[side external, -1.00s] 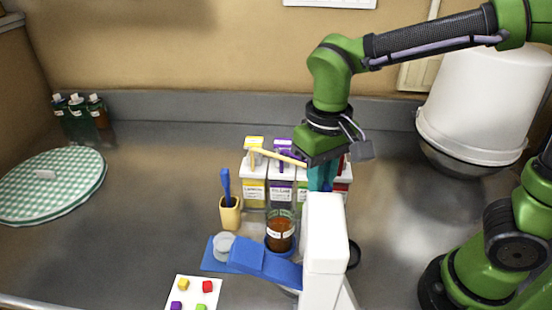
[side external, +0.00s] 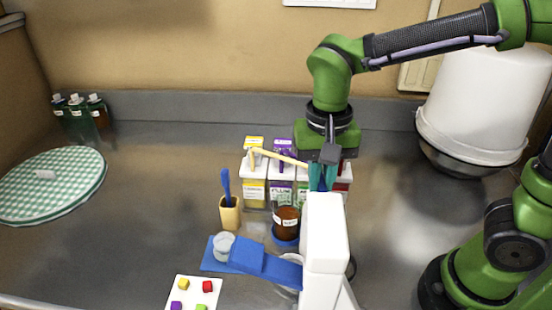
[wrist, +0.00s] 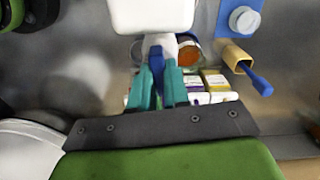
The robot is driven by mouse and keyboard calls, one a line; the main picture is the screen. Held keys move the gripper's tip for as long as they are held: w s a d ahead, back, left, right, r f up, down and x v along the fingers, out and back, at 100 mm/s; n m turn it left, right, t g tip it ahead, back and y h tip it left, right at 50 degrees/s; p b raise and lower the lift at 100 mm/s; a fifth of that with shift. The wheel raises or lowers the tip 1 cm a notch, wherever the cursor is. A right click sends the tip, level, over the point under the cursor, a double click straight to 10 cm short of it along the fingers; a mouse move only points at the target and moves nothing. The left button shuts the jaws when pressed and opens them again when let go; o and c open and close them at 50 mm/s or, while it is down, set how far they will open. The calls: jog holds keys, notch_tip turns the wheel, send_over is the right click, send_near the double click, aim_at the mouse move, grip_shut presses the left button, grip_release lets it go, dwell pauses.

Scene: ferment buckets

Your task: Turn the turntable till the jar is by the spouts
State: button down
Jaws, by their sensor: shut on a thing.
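The jar (side external: 287,222), with amber-brown contents and a white label, stands upright on a blue pad near the front of the row of spouted dispensers (side external: 282,180). The jar's amber contents (wrist: 188,54) also show in the wrist view. My gripper (side external: 321,178) is right of the jar, partly hidden behind a white upright body. In the wrist view its teal fingers (wrist: 160,82) are shut on a blue handle (wrist: 156,60). The turntable is mostly hidden by the white body and the blue piece, so its edge is hard to tell.
The white body (side external: 324,240) stands in front of my gripper. A blue step-like piece (side external: 262,264), a tan cup with a blue tool (side external: 229,214) and a card with coloured cubes (side external: 194,295) are near. A white bucket (side external: 485,100) stands right.

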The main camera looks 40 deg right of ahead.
jog(key=shift+r+m, duration=0.1)
jog(key=shift+m, duration=5.3)
jog(key=c, duration=1.1)
grip_release()
notch_tip(320, 180, up, 17)
